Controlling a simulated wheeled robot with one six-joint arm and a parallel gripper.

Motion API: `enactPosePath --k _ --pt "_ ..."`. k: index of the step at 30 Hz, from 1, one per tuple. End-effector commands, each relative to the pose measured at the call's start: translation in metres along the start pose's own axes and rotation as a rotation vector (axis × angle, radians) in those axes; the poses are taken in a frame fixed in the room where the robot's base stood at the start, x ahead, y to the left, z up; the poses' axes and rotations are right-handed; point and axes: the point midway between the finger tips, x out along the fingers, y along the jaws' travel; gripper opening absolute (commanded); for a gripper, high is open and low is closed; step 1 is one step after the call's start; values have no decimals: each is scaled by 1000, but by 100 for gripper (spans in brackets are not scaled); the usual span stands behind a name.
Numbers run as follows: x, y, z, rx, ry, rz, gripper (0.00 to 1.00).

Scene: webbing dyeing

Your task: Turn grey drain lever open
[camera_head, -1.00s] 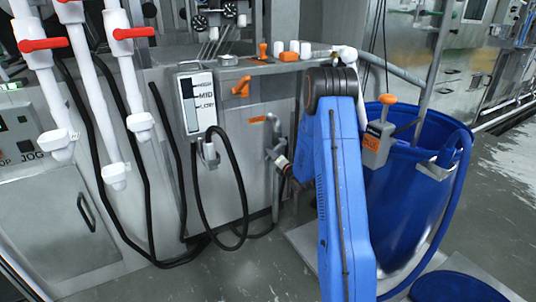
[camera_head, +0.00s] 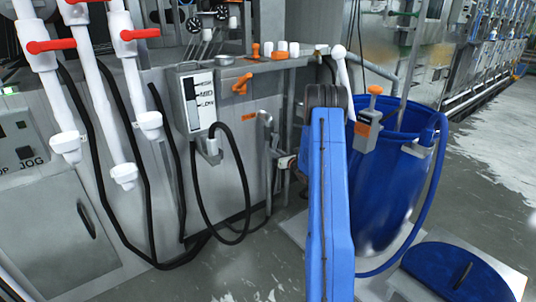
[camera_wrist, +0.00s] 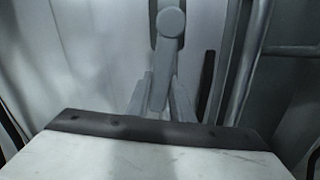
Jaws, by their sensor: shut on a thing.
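The grey drain lever (camera_wrist: 166,62) shows in the wrist view as a grey bar with a round end at the top. It runs down between the two fingertips of my gripper (camera_wrist: 160,97), which is shut on its lower part.
A blue barrel (camera_head: 385,190) with a hose stands right of my arm. A black cable loop (camera_head: 243,190) hangs left of the lever. White pipes with red handles (camera_head: 48,45) are at far left. Grey pipes (camera_wrist: 250,60) stand right of the lever.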

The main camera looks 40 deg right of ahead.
Motion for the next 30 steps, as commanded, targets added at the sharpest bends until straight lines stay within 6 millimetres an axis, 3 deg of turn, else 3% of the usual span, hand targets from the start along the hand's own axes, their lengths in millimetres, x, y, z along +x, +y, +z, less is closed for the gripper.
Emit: enactPosePath --k 6,19,20,21,30 --pt "-1 -10 0 -40 3 -2 0" --pt "-1 -11 0 -46 3 -1 0" --pt "-1 -11 0 -45 3 -1 27" --pt "-1 -11 0 -45 3 -1 37" --pt "-1 -10 1 -46 1 -1 39"
